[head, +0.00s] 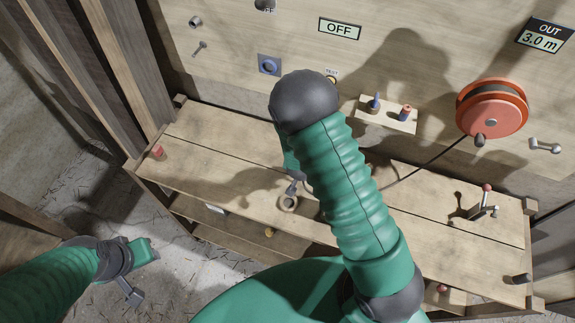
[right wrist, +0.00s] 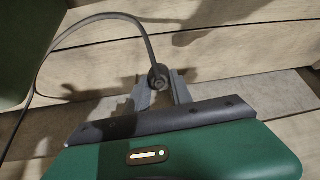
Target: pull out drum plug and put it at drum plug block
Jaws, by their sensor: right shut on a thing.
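My right gripper (right wrist: 157,92) is shut on the dark round drum plug (right wrist: 160,77), from which a black cable (right wrist: 92,20) curves up and left. In the head view my right arm covers most of this. The right gripper (head: 291,190) shows only partly over the bench, beside a round ring-like end (head: 288,203). I cannot tell whether the plug sits in anything. A small wooden block (head: 372,120) with a blue and a red peg is on the wall; I cannot tell if it is the drum plug block. My left gripper (head: 130,292) hangs low at the left, its jaws unclear.
The red cable drum (head: 492,108) is on the wall at the right, with its cable running down behind my arm. A wooden bench (head: 215,150) spans the middle. A lever (head: 484,202) stands on its right part.

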